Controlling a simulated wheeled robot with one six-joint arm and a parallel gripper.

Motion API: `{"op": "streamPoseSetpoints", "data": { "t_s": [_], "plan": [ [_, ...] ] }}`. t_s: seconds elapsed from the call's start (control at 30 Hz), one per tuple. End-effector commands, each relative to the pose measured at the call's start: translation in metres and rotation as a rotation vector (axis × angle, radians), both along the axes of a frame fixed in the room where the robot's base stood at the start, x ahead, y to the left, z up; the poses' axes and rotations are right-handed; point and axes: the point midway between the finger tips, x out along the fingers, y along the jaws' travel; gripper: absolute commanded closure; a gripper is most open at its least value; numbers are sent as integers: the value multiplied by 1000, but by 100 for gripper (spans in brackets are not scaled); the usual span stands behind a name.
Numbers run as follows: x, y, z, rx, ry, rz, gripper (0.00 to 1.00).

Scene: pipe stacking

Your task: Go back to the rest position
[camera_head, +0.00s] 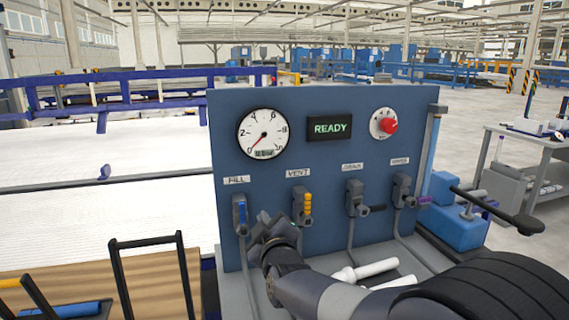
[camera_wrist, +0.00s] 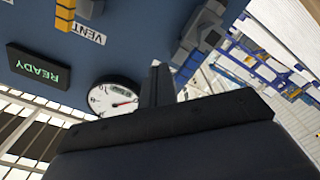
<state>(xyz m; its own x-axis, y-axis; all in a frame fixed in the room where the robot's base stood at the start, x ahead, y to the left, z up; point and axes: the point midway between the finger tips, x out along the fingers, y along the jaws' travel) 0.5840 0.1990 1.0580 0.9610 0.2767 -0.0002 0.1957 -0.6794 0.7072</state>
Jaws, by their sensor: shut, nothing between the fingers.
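My gripper (camera_head: 265,222) is in front of the blue panel (camera_head: 330,165), low between the FILL valve and the VENT valve. In the wrist view its fingers (camera_wrist: 158,82) are together with nothing between them. My arm reaches in from the lower right. It hides part of the panel's base. The gripper appears apart from both handles, though the exact gap is hard to tell.
The panel carries a round gauge (camera_head: 264,134), a green READY display (camera_head: 330,128) and a red knob (camera_head: 389,126). The DRAIN valve (camera_head: 357,198) and another valve (camera_head: 402,190) are to the right. White pipes (camera_head: 365,270) lie on the base. A blue pump (camera_head: 458,213) stands at right.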

Motion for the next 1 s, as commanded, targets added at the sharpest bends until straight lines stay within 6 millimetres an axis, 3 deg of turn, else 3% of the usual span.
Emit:
{"op": "streamPoseSetpoints", "data": {
  "t_s": [0.2, 0.57, 1.0],
  "plan": [
    [-13, -3, 0, 0, -1, 0, 100],
    [-11, -3, 0, 0, 0, 0, 100],
    [39, 11, 1, -1, 2, -1, 100]
  ]
}}
